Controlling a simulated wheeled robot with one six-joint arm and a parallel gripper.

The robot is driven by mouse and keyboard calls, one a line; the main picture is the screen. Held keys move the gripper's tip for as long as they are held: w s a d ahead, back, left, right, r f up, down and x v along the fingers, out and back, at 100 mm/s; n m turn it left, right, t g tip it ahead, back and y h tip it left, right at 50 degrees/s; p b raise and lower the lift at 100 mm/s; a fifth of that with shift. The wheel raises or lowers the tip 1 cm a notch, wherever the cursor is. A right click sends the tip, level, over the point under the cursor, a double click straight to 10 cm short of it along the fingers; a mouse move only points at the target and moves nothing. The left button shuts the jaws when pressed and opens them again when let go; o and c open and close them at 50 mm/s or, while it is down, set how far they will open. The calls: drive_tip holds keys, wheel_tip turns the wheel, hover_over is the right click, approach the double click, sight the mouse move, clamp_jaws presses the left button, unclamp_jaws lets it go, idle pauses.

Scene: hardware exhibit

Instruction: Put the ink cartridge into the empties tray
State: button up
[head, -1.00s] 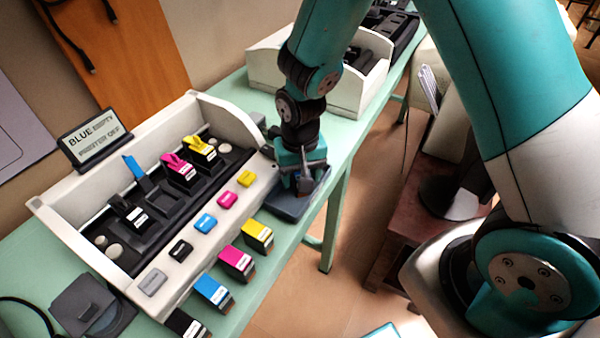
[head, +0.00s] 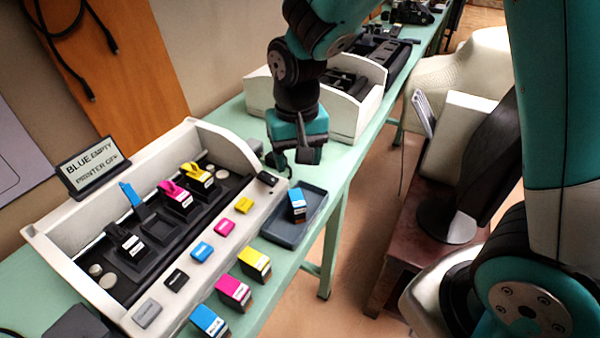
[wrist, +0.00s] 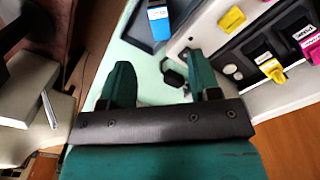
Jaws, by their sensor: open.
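My gripper (head: 293,160) is open and empty, above the table behind the tray and apart from the cartridge. Its two teal fingers (wrist: 160,85) are spread in the wrist view with nothing between them. In the printer, the blue slot's lever (head: 132,194) is raised and its slot looks empty.
The white printer (head: 60,245) fills the left, with black, magenta and yellow cartridges inside. Fresh blue (head: 210,320), magenta (head: 234,291) and yellow (head: 255,264) cartridges stand along the table's front edge. A sign (head: 93,167) is behind. Another white unit (head: 372,95) stands beyond my gripper.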

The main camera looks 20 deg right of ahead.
drive_tip(key=s+a+r+n+y, duration=0.2)
drive_tip(key=s+r+n, duration=0.2)
drive_tip(key=s, duration=0.5)
drive_tip(key=s+a+r+n+y, duration=0.2)
drive_tip(key=s+r+n, duration=0.2)
drive_tip(key=s, duration=0.5)
wheel_tip(320, 180, up, 3)
drive_tip(key=shift+a+f+n, duration=0.2)
drive_tip(key=shift+a+n, duration=0.05)
drive_tip(key=shift+n, duration=0.15)
